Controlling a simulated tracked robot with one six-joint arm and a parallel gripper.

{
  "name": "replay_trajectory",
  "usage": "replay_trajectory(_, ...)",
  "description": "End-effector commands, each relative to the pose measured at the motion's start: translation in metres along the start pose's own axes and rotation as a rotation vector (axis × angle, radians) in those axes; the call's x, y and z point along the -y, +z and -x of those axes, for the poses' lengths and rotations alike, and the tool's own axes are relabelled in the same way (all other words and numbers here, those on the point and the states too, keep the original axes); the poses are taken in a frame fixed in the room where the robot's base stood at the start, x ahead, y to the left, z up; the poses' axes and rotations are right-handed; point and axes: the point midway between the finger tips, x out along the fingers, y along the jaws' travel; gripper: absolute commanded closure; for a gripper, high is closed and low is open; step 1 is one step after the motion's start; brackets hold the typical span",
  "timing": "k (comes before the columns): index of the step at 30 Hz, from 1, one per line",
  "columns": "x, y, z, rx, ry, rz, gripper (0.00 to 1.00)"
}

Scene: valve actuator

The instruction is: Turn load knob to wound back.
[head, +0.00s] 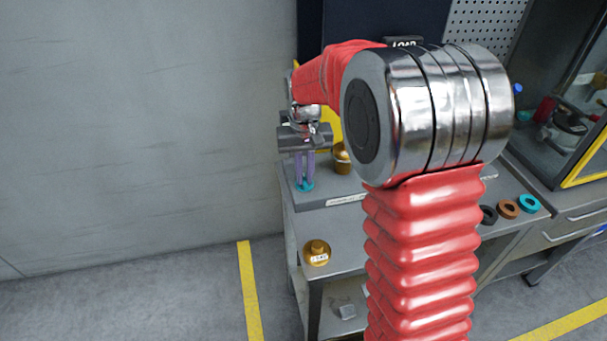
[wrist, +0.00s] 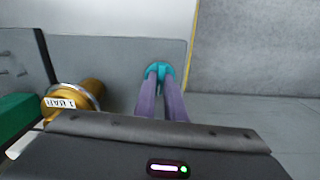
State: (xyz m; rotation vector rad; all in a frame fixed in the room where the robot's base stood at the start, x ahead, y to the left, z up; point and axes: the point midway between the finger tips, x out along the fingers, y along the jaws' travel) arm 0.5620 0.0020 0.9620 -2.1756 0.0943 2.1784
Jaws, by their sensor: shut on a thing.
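My gripper (head: 305,180) points down over the left end of a grey raised block on the bench. Its two purple fingers also show in the wrist view (wrist: 162,90), close together on a teal round piece (wrist: 160,71). In the head view the teal piece (head: 304,186) sits at the fingertips, low against the block top. A sign reading LOAD (head: 403,43) shows at the top, above my arm. I see no separate knob under it, as my arm covers that area. I cannot tell whether the teal piece is the load knob.
A brass fitting (head: 342,158) stands right of my gripper; its label reads 1 BAR in the wrist view (wrist: 62,103). Another brass piece (head: 317,253) lies on the lower bench top. Black, brown and teal rings (head: 529,203) lie at right. A grey wall (head: 140,120) fills the left.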

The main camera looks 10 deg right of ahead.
Motion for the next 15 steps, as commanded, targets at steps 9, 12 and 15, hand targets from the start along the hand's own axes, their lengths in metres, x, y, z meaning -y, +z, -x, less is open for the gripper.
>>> replay_trajectory(9,0.0003,-0.0018,0.0015,-0.006,0.0,0.048,1.0)
replay_trajectory(12,0.0003,-0.0018,0.0015,-0.006,0.0,0.049,1.0)
replay_trajectory(15,0.0003,-0.0019,0.0015,-0.007,0.0,0.048,1.0)
